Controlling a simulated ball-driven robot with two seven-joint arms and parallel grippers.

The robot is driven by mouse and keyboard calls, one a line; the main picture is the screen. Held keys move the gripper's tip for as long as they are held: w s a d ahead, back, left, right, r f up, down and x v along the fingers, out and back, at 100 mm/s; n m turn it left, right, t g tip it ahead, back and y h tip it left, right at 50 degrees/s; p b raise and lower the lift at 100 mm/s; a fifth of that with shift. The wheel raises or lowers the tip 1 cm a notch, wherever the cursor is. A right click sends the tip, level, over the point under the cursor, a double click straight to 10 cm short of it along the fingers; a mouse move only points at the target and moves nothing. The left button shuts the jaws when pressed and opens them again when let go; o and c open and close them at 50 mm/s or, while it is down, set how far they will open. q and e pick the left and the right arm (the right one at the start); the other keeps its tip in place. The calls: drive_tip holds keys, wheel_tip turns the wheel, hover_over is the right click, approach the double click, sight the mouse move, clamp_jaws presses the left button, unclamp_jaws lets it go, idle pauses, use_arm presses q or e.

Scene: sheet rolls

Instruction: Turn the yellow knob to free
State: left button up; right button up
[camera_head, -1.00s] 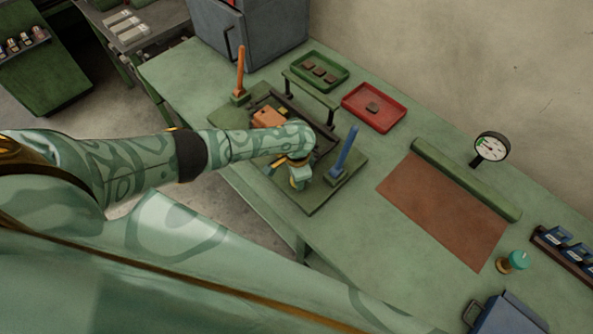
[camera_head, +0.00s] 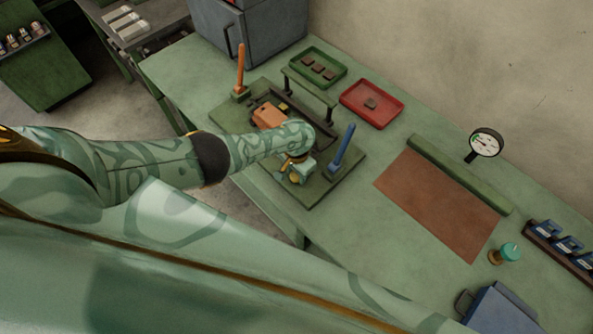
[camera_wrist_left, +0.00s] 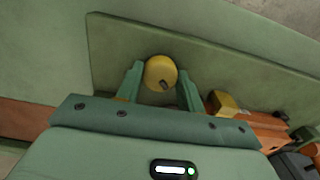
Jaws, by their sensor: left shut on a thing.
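The yellow knob (camera_wrist_left: 160,71) is a round disc with a small dark mark near its lower right edge. It sits at the green base plate (camera_wrist_left: 120,45) of the bench machine. My left gripper (camera_wrist_left: 158,78) has one finger on each side of the knob and is shut on it. In the head view my left gripper (camera_head: 298,172) is at the near part of the base plate, left of the blue lever (camera_head: 343,150). I cannot make out the knob clearly there. My right gripper is not in view.
An orange block (camera_head: 269,116) and a yellow piece (camera_wrist_left: 225,103) are on the machine. An orange lever (camera_head: 241,70) stands upright at its far left. A green tray (camera_head: 318,67) and red tray (camera_head: 371,104) lie behind. A brown sheet (camera_head: 440,205) covers bench to the right.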

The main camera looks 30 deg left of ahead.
sight(296, 174)
use_arm(q)
drive_tip(key=shift+w, duration=0.1)
drive_tip(key=o, duration=1)
drive_tip(key=shift+r+p, duration=4.95)
drive_tip(key=shift+r, duration=3.25)
